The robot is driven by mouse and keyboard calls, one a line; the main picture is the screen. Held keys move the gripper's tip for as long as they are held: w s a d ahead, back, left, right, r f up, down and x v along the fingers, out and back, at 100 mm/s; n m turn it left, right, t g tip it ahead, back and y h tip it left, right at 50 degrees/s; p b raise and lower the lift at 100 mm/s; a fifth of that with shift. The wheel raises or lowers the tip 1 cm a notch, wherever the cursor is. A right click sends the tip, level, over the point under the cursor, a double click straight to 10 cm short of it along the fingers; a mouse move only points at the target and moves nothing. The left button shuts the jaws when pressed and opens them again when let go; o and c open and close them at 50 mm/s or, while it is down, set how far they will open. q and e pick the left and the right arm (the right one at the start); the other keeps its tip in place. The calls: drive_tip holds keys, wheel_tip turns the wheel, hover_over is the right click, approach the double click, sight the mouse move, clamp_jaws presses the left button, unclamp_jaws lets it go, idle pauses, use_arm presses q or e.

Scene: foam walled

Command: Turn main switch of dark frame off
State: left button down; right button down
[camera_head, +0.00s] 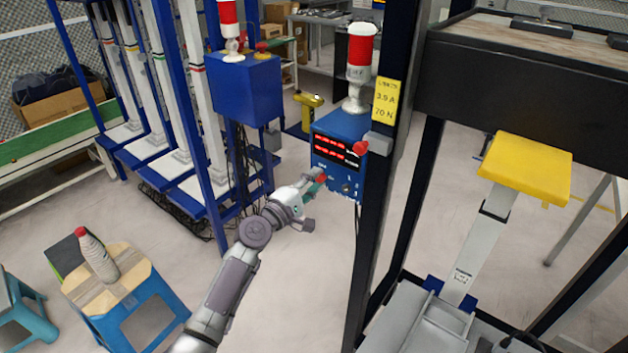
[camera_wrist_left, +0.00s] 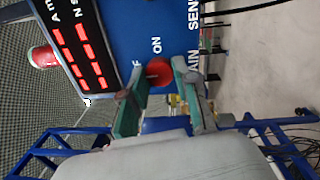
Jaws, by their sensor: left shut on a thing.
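The dark frame (camera_head: 376,240) stands upright right of centre in the head view. A blue control box (camera_head: 342,128) with two red digit displays is fixed to it; the box fills the top of the left wrist view (camera_wrist_left: 125,22). The knob's exact angle is hard to tell. My right gripper is not in view.
A red button (camera_head: 360,148) sits at the box's right, beside the post. A red-and-white lamp (camera_head: 360,60) stands on the box. A yellow-topped stand (camera_head: 526,167) is at the right. A blue stool (camera_head: 138,305) with a bottle is at the lower left.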

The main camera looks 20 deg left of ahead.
use_arm(q)
drive_tip(key=shift+f, duration=0.1)
idle(0.3)
drive_tip(key=c, duration=0.9)
unclamp_jaws()
drive_tip(key=shift+o, duration=0.2)
drive_tip(key=v, duration=1.2)
